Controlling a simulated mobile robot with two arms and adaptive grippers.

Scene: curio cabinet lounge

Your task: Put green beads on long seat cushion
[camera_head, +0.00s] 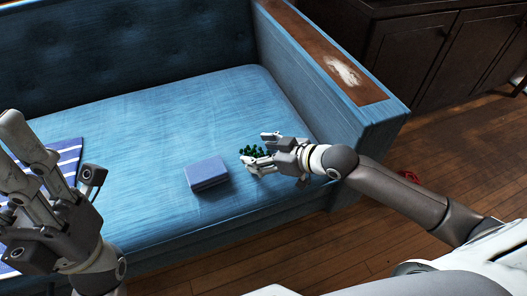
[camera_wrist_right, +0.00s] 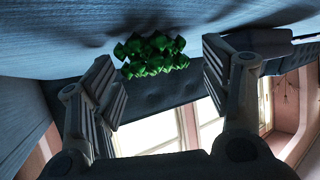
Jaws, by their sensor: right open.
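The green beads (camera_head: 250,150) lie in a small heap on the blue long seat cushion (camera_head: 150,120), near its right end. My right gripper (camera_head: 257,148) is open, low over the cushion, with its fingertips at the beads. In the right wrist view the beads (camera_wrist_right: 152,55) show in the gap between the open fingers (camera_wrist_right: 160,80), resting against the cushion (camera_wrist_right: 60,35). I cannot tell whether the fingers touch them. My left gripper (camera_head: 30,150) is raised at the left, with nothing visible in it; its opening is unclear.
A small blue box-like block (camera_head: 207,172) lies on the cushion left of the beads. A striped blue and white cloth (camera_head: 68,158) is at the left, partly behind my left gripper. The sofa armrest (camera_head: 325,60) rises on the right. A small red thing (camera_head: 410,176) is on the floor.

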